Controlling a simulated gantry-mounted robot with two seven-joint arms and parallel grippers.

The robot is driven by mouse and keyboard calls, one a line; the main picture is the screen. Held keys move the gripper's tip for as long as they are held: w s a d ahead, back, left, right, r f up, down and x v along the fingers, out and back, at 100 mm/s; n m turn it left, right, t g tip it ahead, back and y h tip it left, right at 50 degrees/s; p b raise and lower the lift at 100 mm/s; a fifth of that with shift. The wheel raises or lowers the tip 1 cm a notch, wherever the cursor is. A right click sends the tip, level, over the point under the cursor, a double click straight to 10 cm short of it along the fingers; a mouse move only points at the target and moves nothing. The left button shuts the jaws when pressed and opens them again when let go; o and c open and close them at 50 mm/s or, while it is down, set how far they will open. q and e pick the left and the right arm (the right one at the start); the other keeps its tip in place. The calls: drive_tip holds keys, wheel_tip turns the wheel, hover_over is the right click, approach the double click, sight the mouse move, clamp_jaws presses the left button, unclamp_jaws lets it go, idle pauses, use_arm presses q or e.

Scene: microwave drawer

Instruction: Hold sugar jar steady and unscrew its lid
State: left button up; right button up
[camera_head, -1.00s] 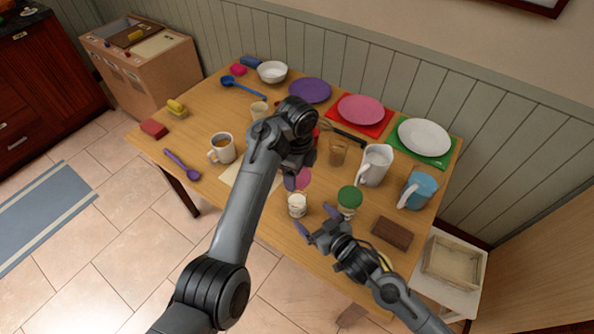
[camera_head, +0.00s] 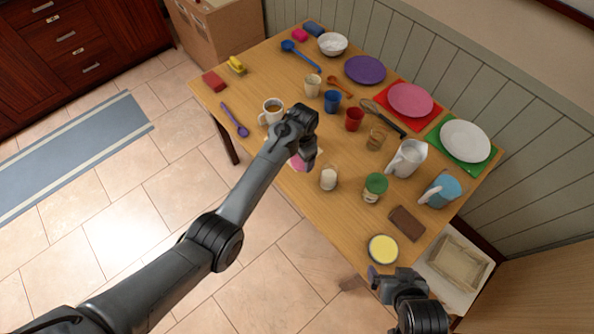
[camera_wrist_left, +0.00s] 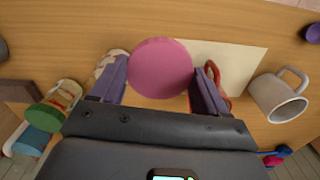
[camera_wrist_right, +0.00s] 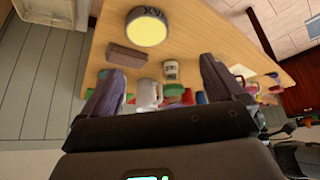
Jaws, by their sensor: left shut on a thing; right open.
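A round pink-lidded jar (camera_wrist_left: 160,67) sits between the fingers of my left gripper (camera_wrist_left: 162,88), which is shut on it. In the head view the pink lid (camera_head: 300,162) shows partly behind my left arm, near the table's front edge. The lid hides the jar body in the left wrist view. My right gripper (camera_wrist_right: 160,88) is open and empty. In the head view the right gripper (camera_head: 388,277) is at the lower right, beyond the table's front corner and apart from the pink-lidded jar. I cannot read a sugar label on the held jar.
A yellow-topped container (camera_head: 383,248) with dark lettering stands at the front right corner. A white-filled jar (camera_head: 328,178) and a green-lidded jar (camera_head: 375,187) stand right of the held jar. A brown block (camera_head: 406,222), a white pitcher (camera_head: 407,158) and a blue pitcher (camera_head: 440,190) are farther right.

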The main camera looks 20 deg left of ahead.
sight(292, 177)
use_arm(q)
drive_tip(key=a+n, duration=0.1)
drive_tip(key=a+f+n, duration=0.1)
drive_tip(key=a+n+p, duration=0.1)
drive_tip(key=shift+s+f, duration=0.2)
drive_tip(key=shift+s, duration=0.15)
drive_tip(key=shift+f, duration=0.3)
use_arm(e)
drive_tip(key=s+d+r+g, duration=0.2)
drive_tip(key=s+d, duration=0.2)
drive_tip(key=s, duration=0.3)
use_arm(q)
wheel_tip(292, 177, down, 10)
drive_tip(key=b, duration=1.1)
drive_tip(key=shift+r, duration=0.35)
use_arm(e)
wheel_tip(292, 177, down, 11)
drive_tip(key=shift+f+m+h, duration=0.15)
drive_tip(key=shift+m+h, duration=0.25)
drive_tip(key=shift+d, duration=0.1)
use_arm(q)
drive_tip(key=shift+f, duration=0.2)
drive_tip(key=o, duration=1.1)
drive_tip(key=shift+o, duration=0.2)
